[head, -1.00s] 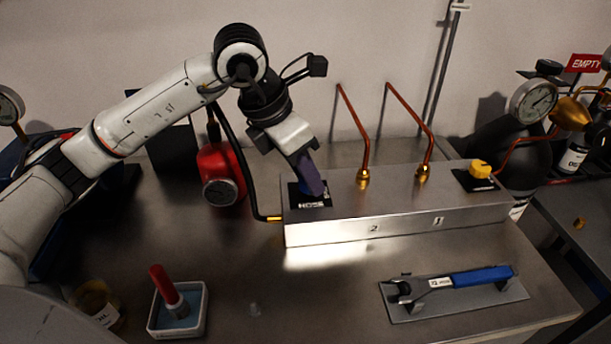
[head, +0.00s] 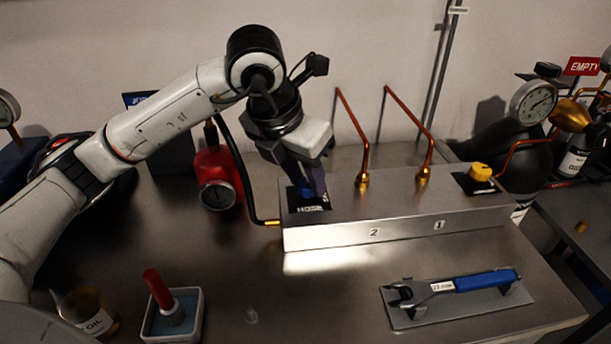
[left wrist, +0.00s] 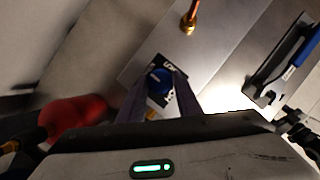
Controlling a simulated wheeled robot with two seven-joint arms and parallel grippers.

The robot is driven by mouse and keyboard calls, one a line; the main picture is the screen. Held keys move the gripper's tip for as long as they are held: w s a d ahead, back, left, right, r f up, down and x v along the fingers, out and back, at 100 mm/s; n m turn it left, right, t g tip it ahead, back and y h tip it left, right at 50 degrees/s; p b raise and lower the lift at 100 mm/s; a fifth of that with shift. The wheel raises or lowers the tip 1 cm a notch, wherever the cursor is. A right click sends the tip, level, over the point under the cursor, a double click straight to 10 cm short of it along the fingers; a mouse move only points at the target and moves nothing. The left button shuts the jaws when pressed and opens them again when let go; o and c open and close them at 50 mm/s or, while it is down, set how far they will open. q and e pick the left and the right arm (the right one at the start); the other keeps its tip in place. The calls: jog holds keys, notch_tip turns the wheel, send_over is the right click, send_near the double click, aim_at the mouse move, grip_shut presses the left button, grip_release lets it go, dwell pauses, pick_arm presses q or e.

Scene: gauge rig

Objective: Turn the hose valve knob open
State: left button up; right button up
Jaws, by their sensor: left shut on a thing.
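The hose valve knob (left wrist: 159,79) is blue and round, on a black plate (left wrist: 174,75) with white lettering. In the head view, the plate lettered HOSE (head: 311,209) is at the left end of the metal manifold block (head: 400,228), and only a little blue of the knob shows under the fingers. My left gripper (head: 307,188) reaches down onto the knob from above. In the left wrist view, its two dark fingers (left wrist: 160,88) stand either side of the knob, shut on it. My right gripper is not in view.
A red canister with a gauge (head: 214,168) stands left of the block. A blue-handled wrench (head: 465,283) and a white tray (head: 174,330) are in front.

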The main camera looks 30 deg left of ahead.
pick_arm(q)
jog(key=o, duration=1.1)
jog(key=v, duration=1)
jog(key=shift+s+r, duration=0.1)
jog(key=shift+r, duration=0.05)
